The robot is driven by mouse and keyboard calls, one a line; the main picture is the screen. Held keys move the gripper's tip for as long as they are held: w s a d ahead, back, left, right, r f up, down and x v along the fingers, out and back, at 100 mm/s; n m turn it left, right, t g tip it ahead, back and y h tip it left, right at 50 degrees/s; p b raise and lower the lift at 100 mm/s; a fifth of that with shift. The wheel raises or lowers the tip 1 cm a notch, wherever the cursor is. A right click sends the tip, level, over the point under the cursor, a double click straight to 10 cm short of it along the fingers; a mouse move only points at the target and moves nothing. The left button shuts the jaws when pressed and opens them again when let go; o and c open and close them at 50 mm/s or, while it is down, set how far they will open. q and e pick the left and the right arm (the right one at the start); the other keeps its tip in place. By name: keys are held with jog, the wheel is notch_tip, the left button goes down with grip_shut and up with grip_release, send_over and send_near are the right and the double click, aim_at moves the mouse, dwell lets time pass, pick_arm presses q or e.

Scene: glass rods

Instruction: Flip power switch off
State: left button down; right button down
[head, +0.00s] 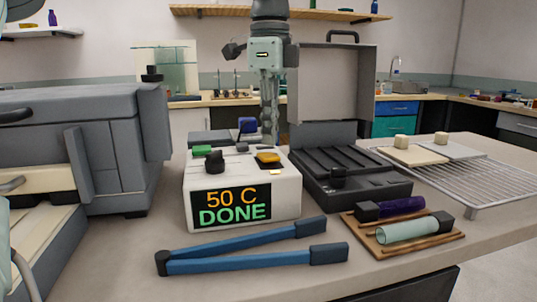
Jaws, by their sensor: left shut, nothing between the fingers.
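A white control box (243,209) stands on the bench, its display reading "50 C DONE". Which of these is the power switch is not labelled legibly. My left gripper (268,140) points down, shut and empty, with its fingertips just above and behind the yellow piece in the picture. Contact cannot be made out. My right gripper is not in view.
A grey machine (105,150) stands at left. A dark opened case (350,170) is right of the box. Blue-handled tongs (240,258) lie in front.

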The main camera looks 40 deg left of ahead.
aim_at(269, 156)
pick_arm(q)
jog(key=shift+f+b, duration=0.9)
jog(key=shift+f, duration=0.45)
dwell(0.4)
jog(key=shift+r, duration=0.1)
jog(key=shift+r+p, duration=2.85)
jog(key=shift+r, duration=0.65)
jog(key=shift+f, duration=0.1)
